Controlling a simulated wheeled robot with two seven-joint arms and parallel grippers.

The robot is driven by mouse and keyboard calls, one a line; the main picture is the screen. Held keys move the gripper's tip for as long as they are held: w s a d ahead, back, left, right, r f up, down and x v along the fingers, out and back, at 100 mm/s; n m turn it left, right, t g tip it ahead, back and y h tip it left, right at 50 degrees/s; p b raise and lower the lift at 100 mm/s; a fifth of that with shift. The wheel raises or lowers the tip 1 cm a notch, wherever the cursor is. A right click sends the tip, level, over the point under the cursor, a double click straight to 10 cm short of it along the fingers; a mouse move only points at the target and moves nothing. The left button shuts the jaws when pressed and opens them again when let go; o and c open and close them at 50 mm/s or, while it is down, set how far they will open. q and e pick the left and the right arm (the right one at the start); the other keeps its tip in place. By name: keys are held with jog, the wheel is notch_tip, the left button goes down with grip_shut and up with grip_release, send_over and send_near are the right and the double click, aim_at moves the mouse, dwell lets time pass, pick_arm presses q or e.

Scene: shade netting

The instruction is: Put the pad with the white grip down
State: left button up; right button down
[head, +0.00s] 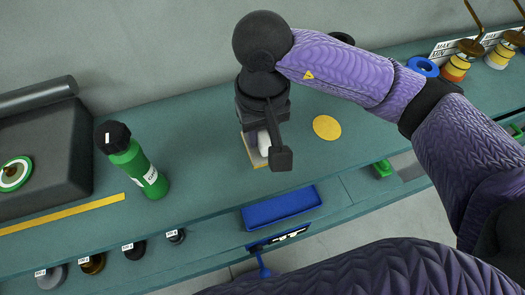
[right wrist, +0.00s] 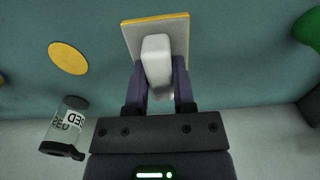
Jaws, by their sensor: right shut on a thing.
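The pad (head: 258,160) has a yellow edge and a white grip (head: 264,142). In the right wrist view the pad (right wrist: 183,38) is a pale square plate with the white grip (right wrist: 156,62) standing on it. My right gripper (right wrist: 156,82) is shut on the white grip, one finger on each side. In the head view my right gripper (head: 267,128) hangs over the teal bench and hides much of the pad. I cannot tell whether the pad touches the bench. My left gripper is not in view.
A yellow disc (head: 327,127) lies flat on the bench (head: 205,140) right of the pad. A green bottle (head: 140,168) stands to the left. A blue tray (head: 282,207) is at the front edge. Several knobs line the lower shelf. A clear labelled container (right wrist: 68,120) shows in the wrist view.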

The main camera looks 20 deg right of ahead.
aim_at(262, 133)
notch_tip(262, 133, down, 5)
jog(key=shift+r+b, duration=0.1)
jog(key=shift+b, duration=0.2)
jog(key=shift+f, duration=0.2)
jog(key=shift+c, duration=2.2)
grip_release()
jog(key=shift+r, duration=0.15)
notch_tip(262, 133, up, 12)
jog(key=shift+r+p, duration=0.1)
jog(key=shift+p, duration=0.85)
